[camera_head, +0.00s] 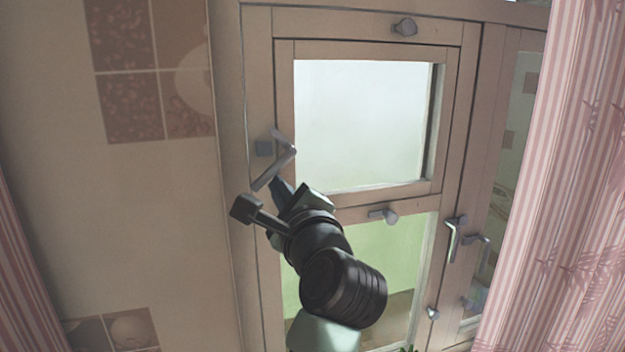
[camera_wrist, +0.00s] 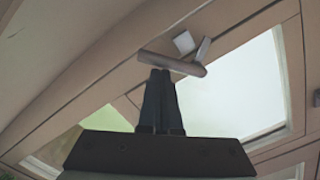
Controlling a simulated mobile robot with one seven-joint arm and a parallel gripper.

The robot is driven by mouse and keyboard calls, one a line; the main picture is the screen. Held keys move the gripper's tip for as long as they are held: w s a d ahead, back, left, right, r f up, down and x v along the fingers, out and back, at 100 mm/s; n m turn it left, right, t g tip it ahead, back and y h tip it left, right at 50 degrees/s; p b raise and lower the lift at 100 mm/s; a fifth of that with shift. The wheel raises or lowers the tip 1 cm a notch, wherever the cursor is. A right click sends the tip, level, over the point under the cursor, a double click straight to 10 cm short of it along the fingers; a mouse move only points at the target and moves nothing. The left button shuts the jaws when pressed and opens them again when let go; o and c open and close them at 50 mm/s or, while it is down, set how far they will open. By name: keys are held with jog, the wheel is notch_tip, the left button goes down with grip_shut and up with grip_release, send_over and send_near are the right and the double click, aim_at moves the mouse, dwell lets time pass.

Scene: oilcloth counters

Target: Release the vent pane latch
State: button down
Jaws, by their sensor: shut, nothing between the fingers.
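The vent pane (camera_head: 365,120) is the small upper window in a wooden frame, and it looks closed. Its grey latch (camera_head: 276,170) sits on the left side of that frame, with a bent handle slanting down to the left. My gripper (camera_head: 279,184) is shut and empty just below the latch handle. In the wrist view, the shut fingertips (camera_wrist: 160,72) are right at the underside of the latch handle (camera_wrist: 172,63). I cannot tell whether they touch it.
A round knob (camera_head: 405,27) is above the pane and another knob (camera_head: 385,215) below it. A lower pane (camera_head: 400,255) sits beneath. Window handles (camera_head: 454,238) are at the right. A pink striped curtain (camera_head: 565,180) hangs on the right, and a tiled wall (camera_head: 150,200) is on the left.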

aim_at(263, 175)
jog(key=m, duration=0.1)
jog(key=a+r+m+p, duration=0.1)
jog(key=m, duration=0.1)
jog(key=shift+s+a, duration=0.1)
jog(key=shift+a, duration=0.05)
jog(key=shift+s+a+r+p, duration=0.2)
jog(key=shift+a+r+p, duration=0.3)
jog(key=shift+r, duration=0.4)
jog(key=shift+f, duration=0.1)
